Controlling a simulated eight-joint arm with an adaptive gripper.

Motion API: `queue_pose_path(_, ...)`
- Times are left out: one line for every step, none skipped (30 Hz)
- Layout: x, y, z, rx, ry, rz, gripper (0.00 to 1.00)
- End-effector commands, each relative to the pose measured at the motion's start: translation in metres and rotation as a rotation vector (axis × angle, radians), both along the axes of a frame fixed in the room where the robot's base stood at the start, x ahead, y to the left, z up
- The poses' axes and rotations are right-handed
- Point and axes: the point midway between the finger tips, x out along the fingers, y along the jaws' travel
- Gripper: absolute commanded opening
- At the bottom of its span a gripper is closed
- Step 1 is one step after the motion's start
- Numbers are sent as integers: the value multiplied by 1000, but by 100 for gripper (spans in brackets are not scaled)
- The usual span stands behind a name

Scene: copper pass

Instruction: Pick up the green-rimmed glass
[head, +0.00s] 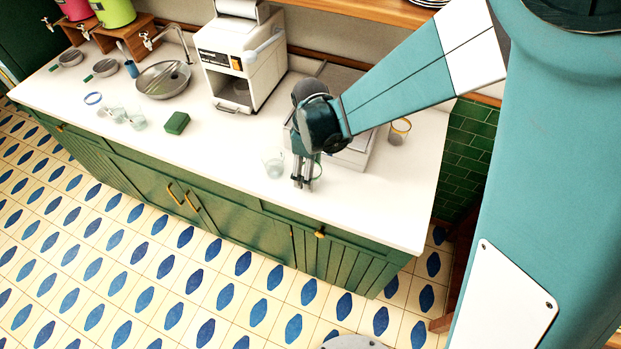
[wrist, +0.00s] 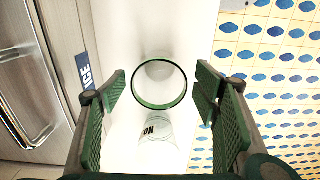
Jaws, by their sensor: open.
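The green-rimmed glass (wrist: 159,105) stands upright on the white counter, and in the wrist view I look down into its round mouth. My gripper (wrist: 161,84) is open, with one green padded finger on each side of the rim and a gap on both sides. In the head view my gripper (head: 303,183) points down close above the counter near its front edge. The green-rimmed glass (head: 317,170) is partly hidden behind the fingers there.
A clear glass with dark lettering (wrist: 152,131) stands close by. It also shows left of my gripper in the head view (head: 274,164). An amber-rimmed glass (head: 399,131) stands to the right. A white machine (head: 240,60), green sponge (head: 177,123) and sink bowl (head: 163,80) lie left.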

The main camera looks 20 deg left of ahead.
Motion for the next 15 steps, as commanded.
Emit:
queue_pose_path(1, 0, -5, 0, 0, 0, 61)
queue_pose_path(1, 0, -8, 0, 0, 0, 61)
queue_pose_path(1, 0, -12, 0, 0, 0, 61)
queue_pose_path(1, 0, -14, 0, 0, 0, 61)
queue_pose_path(1, 0, -17, 0, 0, 0, 61)
queue_pose_path(1, 0, -20, 0, 0, 0, 61)
queue_pose_path(1, 0, -22, 0, 0, 0, 61)
queue_pose_path(1, 0, -24, 0, 0, 0, 61)
queue_pose_path(1, 0, -26, 0, 0, 0, 61)
queue_pose_path(1, 0, -28, 0, 1, 0, 61)
queue_pose_path(1, 0, -29, 0, 1, 0, 61)
queue_pose_path(1, 0, -30, 0, 1, 0, 61)
queue_pose_path(1, 0, -30, 0, 1, 0, 61)
queue_pose_path(1, 0, -30, 0, 1, -1, 61)
queue_pose_path(1, 0, -30, 0, 1, -1, 61)
